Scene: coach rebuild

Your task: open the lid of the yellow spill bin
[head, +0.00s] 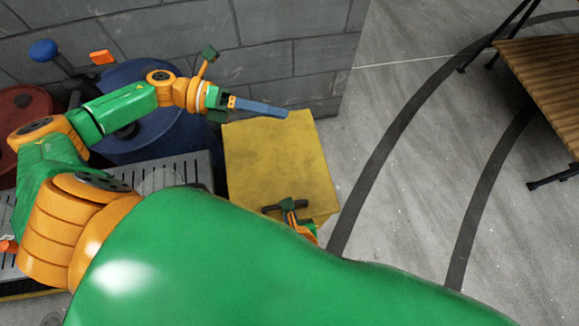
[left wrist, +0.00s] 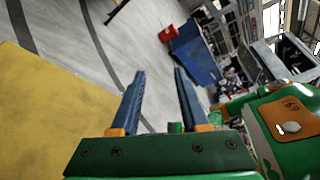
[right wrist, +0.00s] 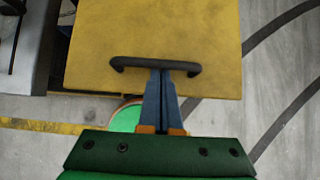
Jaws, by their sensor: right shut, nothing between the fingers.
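The yellow spill bin (head: 275,160) stands by the grey wall in the head view. Its lid looks down, with a dark bar handle (right wrist: 135,63) near the front edge in the right wrist view. My right gripper (right wrist: 162,72) is shut with nothing between its fingers. Its fingertips overlap the middle of the handle in the picture; I cannot tell if they touch it. In the head view the right gripper (head: 290,206) is small and partly hidden by my own arm. My left gripper (left wrist: 155,78) is open and empty, above the bin's far side; yellow lid (left wrist: 50,115) shows beside it.
A blue drum (head: 135,140) and a red drum (head: 22,105) stand left of the bin, behind a slotted grey platform (head: 190,170). The block wall (head: 290,50) is close behind. A wooden table (head: 545,75) stands at the far right. The floor right of the bin is clear.

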